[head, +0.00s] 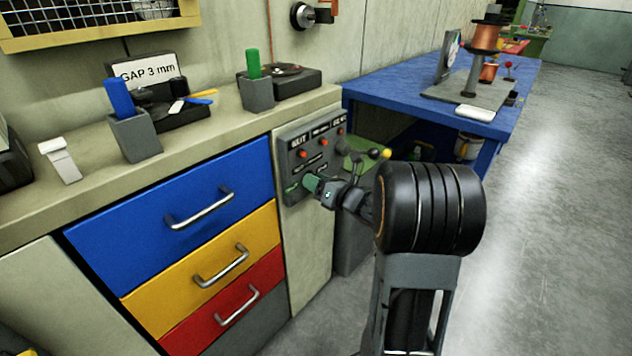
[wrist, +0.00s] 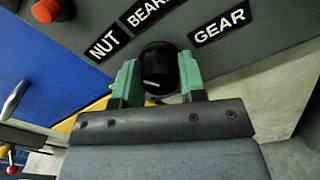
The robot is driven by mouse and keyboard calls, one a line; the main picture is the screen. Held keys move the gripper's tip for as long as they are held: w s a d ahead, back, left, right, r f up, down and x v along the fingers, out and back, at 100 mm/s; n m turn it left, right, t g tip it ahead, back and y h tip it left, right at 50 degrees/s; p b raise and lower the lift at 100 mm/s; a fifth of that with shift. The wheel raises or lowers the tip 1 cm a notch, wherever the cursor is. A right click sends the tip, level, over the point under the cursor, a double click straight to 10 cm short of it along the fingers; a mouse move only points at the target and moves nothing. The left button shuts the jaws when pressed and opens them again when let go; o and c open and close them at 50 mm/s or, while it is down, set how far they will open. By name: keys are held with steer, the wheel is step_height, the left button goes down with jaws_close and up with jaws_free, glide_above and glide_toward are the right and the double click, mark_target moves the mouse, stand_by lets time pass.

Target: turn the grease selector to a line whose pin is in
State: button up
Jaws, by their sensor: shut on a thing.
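The grey selector panel (head: 309,160) is on the cabinet end, with labels above and red pins (head: 303,154) below them. In the wrist view, the black selector knob (wrist: 157,66) has a short white mark, lying nearly level in the picture. Labels NUT, BEAR (partly hidden) and GEAR fan out above it. I cannot tell which label the mark points to. My gripper (head: 312,183) is shut on the knob, a green finger on each side (wrist: 159,78). One red pin (wrist: 46,11) shows at upper left; how far each pin is in is unclear.
Blue, yellow and red drawers (head: 200,278) with bar handles are left of the panel. The bench top (head: 90,180) holds a blue-handled tool in a cup, a GAP 3 mm sign and a green-handled tool. A blue table (head: 400,88) stands behind. Open floor (head: 560,220) is at right.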

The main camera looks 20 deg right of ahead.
steer(key=shift+f+m+b, duration=0.1)
steer(key=shift+m+b, duration=0.45)
steer(key=shift+m, duration=0.55)
steer(key=m, duration=0.3)
steer(key=shift+m+b, duration=0.3)
steer(key=m+p, duration=0.1)
steer(key=m, duration=0.5)
steer(key=m+p, duration=0.3)
steer(key=m, duration=0.3)
steer(key=shift+m, duration=0.3)
steer(key=m+p, duration=0.3)
steer(key=m, duration=0.2)
steer(key=shift+m, duration=0.4)
